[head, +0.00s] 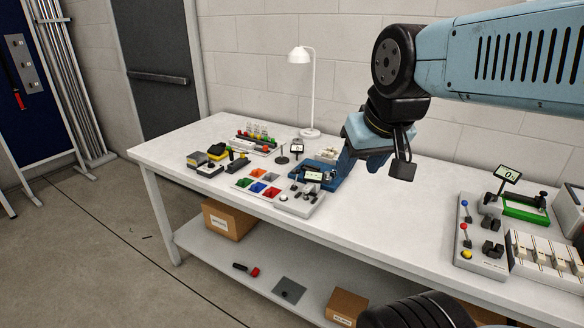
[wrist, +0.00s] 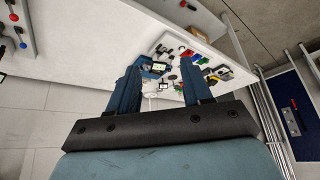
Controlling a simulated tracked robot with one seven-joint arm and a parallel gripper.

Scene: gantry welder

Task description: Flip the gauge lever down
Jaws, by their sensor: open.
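My gripper (wrist: 162,66) is open and empty, with its two blue fingers apart in the wrist view. In the head view my gripper (head: 346,168) hangs at the bench, in front of part of a blue device. This blue device (head: 325,184) carries a small lit display (head: 314,176) and dark small parts. It also shows between my fingertips in the wrist view (wrist: 150,72). I cannot make out which small part is the gauge lever, nor its position. Whether the fingers touch the device cannot be told.
The white bench (head: 395,225) bears a tray of coloured compartments (head: 262,187) with knobs, a white lamp (head: 312,90), and black and yellow blocks (head: 207,164). At right stand a lever panel (head: 480,250) and a green-based device (head: 525,208) with a display. The bench between them is clear.

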